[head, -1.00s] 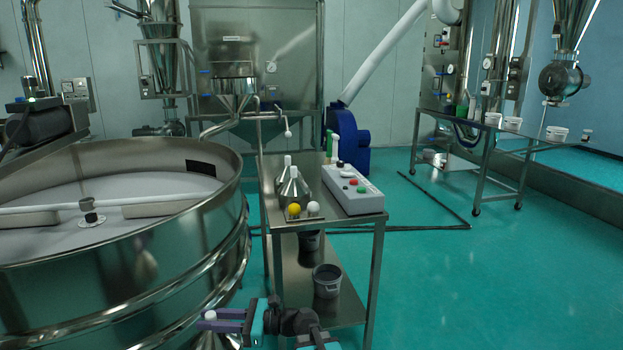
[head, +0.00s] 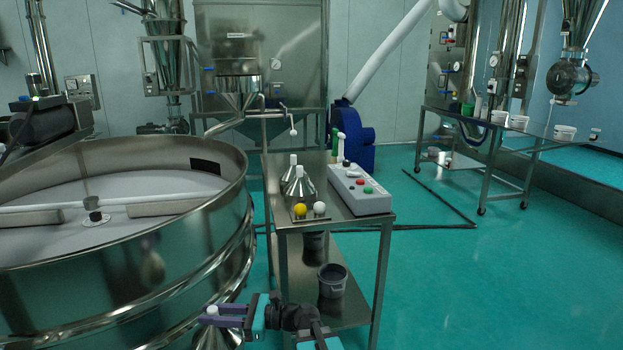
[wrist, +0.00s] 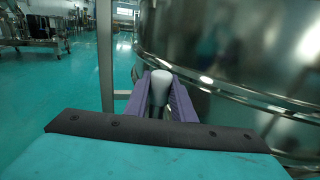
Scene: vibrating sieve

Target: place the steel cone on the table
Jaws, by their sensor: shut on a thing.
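My gripper (head: 212,313) is at the bottom of the head view, low beside the big round sieve. Its purple fingers are shut on the white knob of a steel cone (head: 212,337), whose shiny body hangs below and is partly cut off by the frame. In the wrist view the knob (wrist: 160,88) sits between the fingers of my gripper (wrist: 164,98); the cone's body is hidden there. The steel table (head: 337,222) stands ahead, right of the sieve. Two similar cones with white knobs (head: 298,187) stand on its top.
The table top also holds a control box (head: 360,193), green-capped bottles (head: 336,143), a yellow ball (head: 300,210) and a white ball (head: 320,208). A grey bucket (head: 332,281) is on the lower shelf. The sieve (head: 110,262) fills the left.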

